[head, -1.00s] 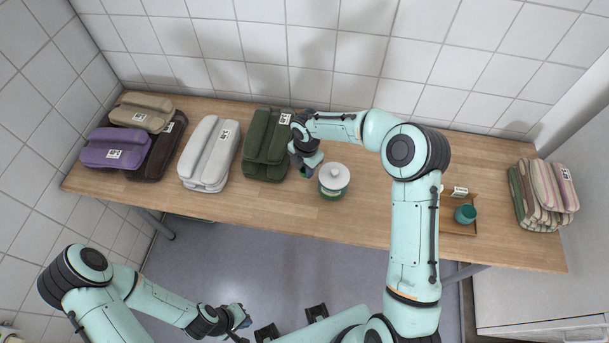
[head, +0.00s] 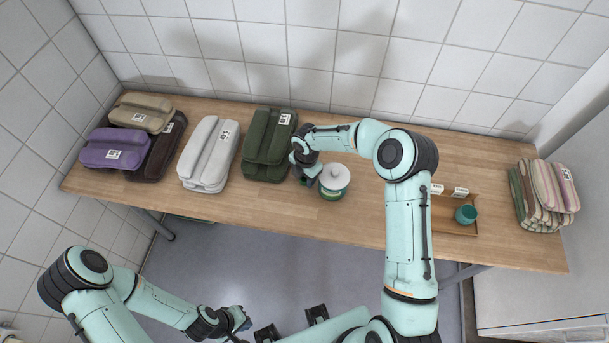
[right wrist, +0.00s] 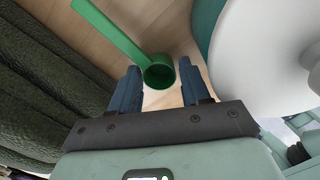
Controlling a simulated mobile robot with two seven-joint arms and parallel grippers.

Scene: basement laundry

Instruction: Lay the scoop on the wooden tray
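A green scoop (right wrist: 159,75) with a round cup and a long flat handle lies on the table in the right wrist view. Its cup is just ahead of the fingertips of my right gripper (right wrist: 160,88), which is open around empty space. In the head view my right gripper (head: 307,180) is low at the table between the dark green towels and a white-lidded jar, and the scoop is hidden. The wooden tray (head: 455,231) is at the right of the table, partly behind my right arm. My left gripper (head: 240,318) hangs in front of the table, its fingers too small to judge.
The green jar with a white lid (head: 334,178) stands close beside my right gripper. Dark green towels (head: 268,146) are on its other side. A teal cup (head: 465,214) and label cards occupy the tray's right and back. Striped towels (head: 545,195) lie far right.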

